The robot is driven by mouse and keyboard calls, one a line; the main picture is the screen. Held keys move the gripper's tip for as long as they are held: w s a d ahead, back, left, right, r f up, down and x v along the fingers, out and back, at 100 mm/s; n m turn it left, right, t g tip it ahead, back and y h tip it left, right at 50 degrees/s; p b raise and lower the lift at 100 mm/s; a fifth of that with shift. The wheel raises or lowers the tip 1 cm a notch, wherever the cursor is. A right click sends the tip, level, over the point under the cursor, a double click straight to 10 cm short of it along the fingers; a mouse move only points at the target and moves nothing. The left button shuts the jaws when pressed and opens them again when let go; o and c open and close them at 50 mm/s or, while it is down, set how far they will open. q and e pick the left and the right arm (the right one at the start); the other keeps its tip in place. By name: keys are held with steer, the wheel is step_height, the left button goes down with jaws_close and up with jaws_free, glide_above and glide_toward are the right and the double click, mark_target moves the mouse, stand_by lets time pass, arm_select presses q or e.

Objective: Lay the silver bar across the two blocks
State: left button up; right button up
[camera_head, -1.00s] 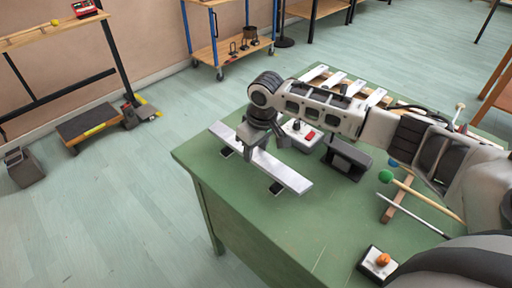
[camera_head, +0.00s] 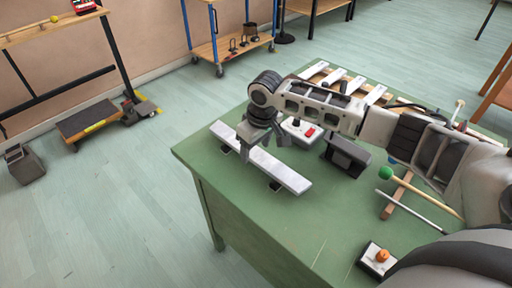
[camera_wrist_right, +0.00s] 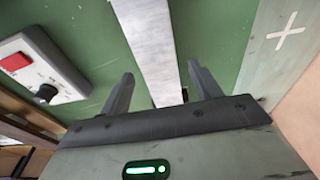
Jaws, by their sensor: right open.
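The silver bar (camera_head: 284,173) lies flat near the left corner of the green table. It rests across two small dark blocks (camera_head: 275,186), one near each end; the far-end block (camera_head: 227,150) shows only partly under the bar. In the right wrist view the bar (camera_wrist_right: 152,45) runs between my fingers. My right gripper (camera_head: 259,142) is over the bar's middle. Its jaws (camera_wrist_right: 163,85) are open, with one finger on each side of the bar and a gap to it. My left gripper is not in view.
A white box with a red button (camera_head: 301,131) and a dark metal piece (camera_head: 346,155) stand close right of the bar. A green-headed mallet (camera_head: 386,173), a thin rod and a box with an orange knob (camera_head: 382,256) lie farther right. The table's front middle is clear.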

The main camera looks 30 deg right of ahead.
mark_target(261, 157)
step_height(261, 157, up, 13)
steer(key=s, duration=0.1)
steer(key=shift+s+d+f+p, duration=0.2)
steer(key=shift+s+d+p, duration=0.1)
steer(key=shift+s+p, duration=0.05)
stand_by(0.3)
